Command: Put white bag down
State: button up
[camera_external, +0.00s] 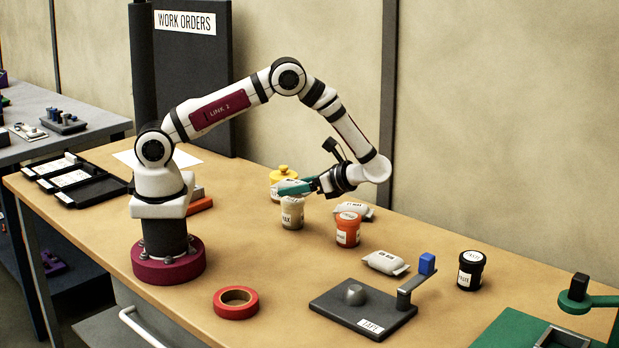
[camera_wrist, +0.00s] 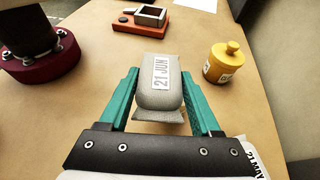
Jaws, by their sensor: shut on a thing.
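My gripper (camera_external: 303,187) has teal fingers and is shut on a white bag (camera_external: 290,185). In the wrist view the bag (camera_wrist: 160,88) lies between the two fingers (camera_wrist: 160,80), with a label reading "21 JUN" facing up. In the external view the fingers hide part of the bag. The bag is just above a pale jar (camera_external: 292,214) in that picture; I cannot tell whether they touch. Two other white bags lie on the table: one (camera_external: 355,209) behind the orange jar and one (camera_external: 385,262) nearer the grey plate.
A yellow jar (camera_external: 281,176) stands behind the gripper, and shows right of the bag in the wrist view (camera_wrist: 223,64). An orange jar (camera_external: 348,229) and a black jar (camera_external: 471,270) stand to the right. A grey plate (camera_external: 335,309) and red tape roll (camera_external: 236,302) are in front.

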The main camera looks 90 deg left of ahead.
jog(key=w+d+r+m+t+y, duration=0.1)
jog(key=w+d+m+t+y, duration=0.1)
jog(key=w+d+m+t, duration=0.55)
jog(key=w+d+m+t+y, duration=0.3)
jog(key=w+d+m+t, duration=0.2)
jog(key=w+m+t, duration=0.6)
jog(key=n+g, duration=0.2)
jog(key=n, duration=0.1)
send_over(396, 235)
notch_tip(396, 235, down, 7)
jog(key=shift+d+r, duration=0.15)
jog(key=shift+w+a+f, duration=0.1)
jog(key=shift+a+f, duration=0.05)
jog(key=shift+f, duration=0.95)
jog(key=shift+a+f, duration=0.1)
jog(key=shift+f, duration=0.95)
jog(key=shift+f, duration=0.1)
jog(key=o, duration=1.4)
